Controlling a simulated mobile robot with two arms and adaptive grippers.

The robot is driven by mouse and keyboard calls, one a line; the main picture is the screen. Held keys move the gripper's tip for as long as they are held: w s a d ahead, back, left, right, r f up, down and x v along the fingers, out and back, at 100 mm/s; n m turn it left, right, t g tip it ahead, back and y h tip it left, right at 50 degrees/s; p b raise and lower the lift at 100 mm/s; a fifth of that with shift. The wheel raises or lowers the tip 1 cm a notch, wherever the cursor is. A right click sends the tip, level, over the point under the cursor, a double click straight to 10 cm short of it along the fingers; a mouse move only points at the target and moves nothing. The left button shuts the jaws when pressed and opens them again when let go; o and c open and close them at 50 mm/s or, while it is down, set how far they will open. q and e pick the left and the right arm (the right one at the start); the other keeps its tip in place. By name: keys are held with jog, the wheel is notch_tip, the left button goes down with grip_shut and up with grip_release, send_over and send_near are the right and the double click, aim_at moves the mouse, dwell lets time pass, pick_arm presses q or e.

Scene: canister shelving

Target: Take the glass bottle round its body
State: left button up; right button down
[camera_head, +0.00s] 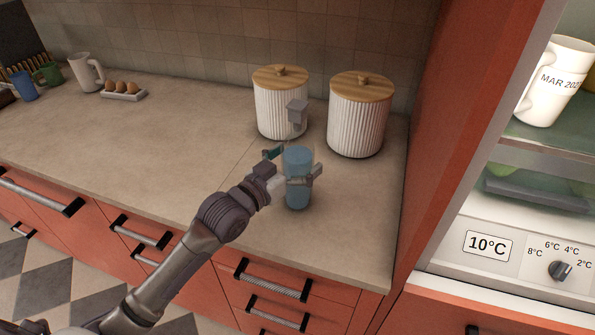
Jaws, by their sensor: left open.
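The glass bottle (298,192) is a blue, see-through cylinder standing upright on the counter near its front right part. My left gripper (295,165) reaches it from the lower left. Its jaws are open, with one finger at the bottle's far left side and the other at its right side, around the upper body. Part of the bottle is hidden behind the gripper, and I cannot tell if a finger touches it. My right gripper is not in view.
Two ribbed white canisters with wooden lids, left (281,108) and right (358,120), stand behind the bottle. A red cabinet side (455,110) bounds the right.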

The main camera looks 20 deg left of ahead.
pick_arm(q)
jog(key=c, duration=1.9)
jog(key=shift+r, duration=0.2)
